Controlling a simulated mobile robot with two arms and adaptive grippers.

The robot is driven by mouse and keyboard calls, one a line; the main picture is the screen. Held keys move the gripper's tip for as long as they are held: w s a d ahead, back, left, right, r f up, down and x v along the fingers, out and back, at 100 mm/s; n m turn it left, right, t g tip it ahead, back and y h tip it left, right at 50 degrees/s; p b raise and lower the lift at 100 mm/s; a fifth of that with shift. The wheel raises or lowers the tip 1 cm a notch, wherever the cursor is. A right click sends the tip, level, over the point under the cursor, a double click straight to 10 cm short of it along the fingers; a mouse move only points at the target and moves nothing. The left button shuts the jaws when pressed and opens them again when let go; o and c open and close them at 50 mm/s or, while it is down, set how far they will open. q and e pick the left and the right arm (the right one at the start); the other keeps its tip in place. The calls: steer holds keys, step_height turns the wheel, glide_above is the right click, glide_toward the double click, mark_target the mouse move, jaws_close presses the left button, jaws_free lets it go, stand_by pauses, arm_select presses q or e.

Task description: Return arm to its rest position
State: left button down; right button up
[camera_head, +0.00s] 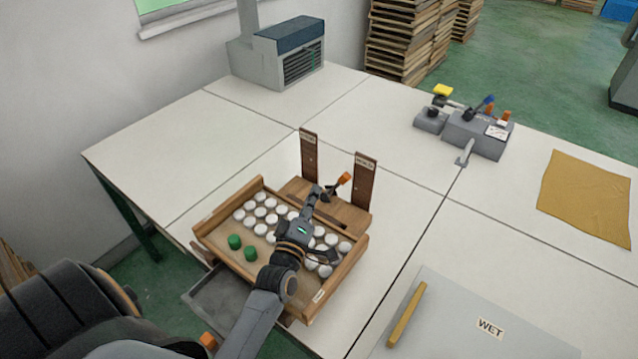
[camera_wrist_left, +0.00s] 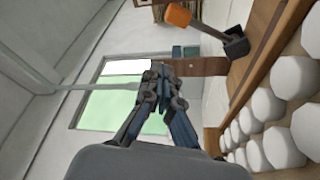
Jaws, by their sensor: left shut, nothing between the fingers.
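My left arm comes in from the lower left in the head view. Its left gripper (camera_head: 314,191) is above the wooden tray (camera_head: 212,244), near its back edge. The fingers are together and empty; the wrist view shows the closed fingertips (camera_wrist_left: 160,72) with nothing between them. The tray holds rows of white round pieces (camera_head: 250,222) and two green ones (camera_head: 235,242); my arm hides some pieces. An orange-handled tool (camera_head: 344,179) is at the wooden stand just behind the gripper. It also shows in the left wrist view (camera_wrist_left: 182,16), apart from the fingers. My right gripper is not in view.
Two upright dark wooden posts (camera_head: 309,156) (camera_head: 365,182) rise close behind the gripper. A grey panel marked WET (camera_head: 455,325) lies at the right front. A grey device (camera_head: 475,133) and a brown cloth (camera_head: 585,198) are farther right. The table's left part is clear.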

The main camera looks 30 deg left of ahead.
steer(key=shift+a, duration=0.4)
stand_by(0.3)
